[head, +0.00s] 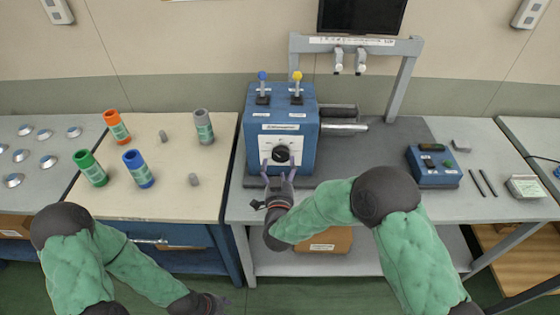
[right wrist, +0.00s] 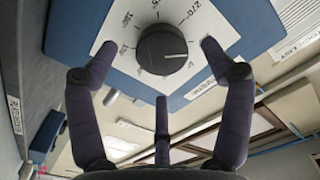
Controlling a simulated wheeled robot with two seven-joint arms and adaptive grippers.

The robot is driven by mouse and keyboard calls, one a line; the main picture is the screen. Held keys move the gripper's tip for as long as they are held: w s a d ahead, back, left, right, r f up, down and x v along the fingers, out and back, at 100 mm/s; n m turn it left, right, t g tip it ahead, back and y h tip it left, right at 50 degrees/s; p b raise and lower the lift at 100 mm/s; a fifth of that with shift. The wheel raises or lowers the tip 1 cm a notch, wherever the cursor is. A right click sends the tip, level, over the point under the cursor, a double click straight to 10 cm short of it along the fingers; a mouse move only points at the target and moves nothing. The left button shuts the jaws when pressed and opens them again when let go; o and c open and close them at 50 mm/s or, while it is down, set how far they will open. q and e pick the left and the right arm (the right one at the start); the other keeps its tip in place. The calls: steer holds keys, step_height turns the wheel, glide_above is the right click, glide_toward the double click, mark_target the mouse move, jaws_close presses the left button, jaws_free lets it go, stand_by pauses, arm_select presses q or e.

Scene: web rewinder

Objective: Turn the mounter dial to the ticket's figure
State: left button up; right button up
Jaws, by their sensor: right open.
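The mounter dial (head: 281,155) is a black round knob on a white plate, on the front of the blue mounter box (head: 255,130). In the right wrist view the dial (right wrist: 162,50) shows a light pointer line toward its right side, with figures around it partly readable. My right gripper (head: 278,170) is open in front of the dial. Its fingers (right wrist: 157,55) stand to the left and right of the knob, apart from it, with a third finger below. My left gripper (head: 205,303) hangs low at the bottom edge, its jaws unclear. I cannot make out a ticket with a readable figure.
Two levers, blue-topped (head: 262,86) and yellow-topped (head: 296,84), stand on the box. Rollers (head: 343,127) project from its right side. A blue control box (head: 433,167) sits farther right. Coloured cylinders (head: 141,169) stand on the left table. The grey bench between the boxes is clear.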

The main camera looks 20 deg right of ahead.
steer(key=v, duration=0.8)
steer(key=shift+s, duration=0.1)
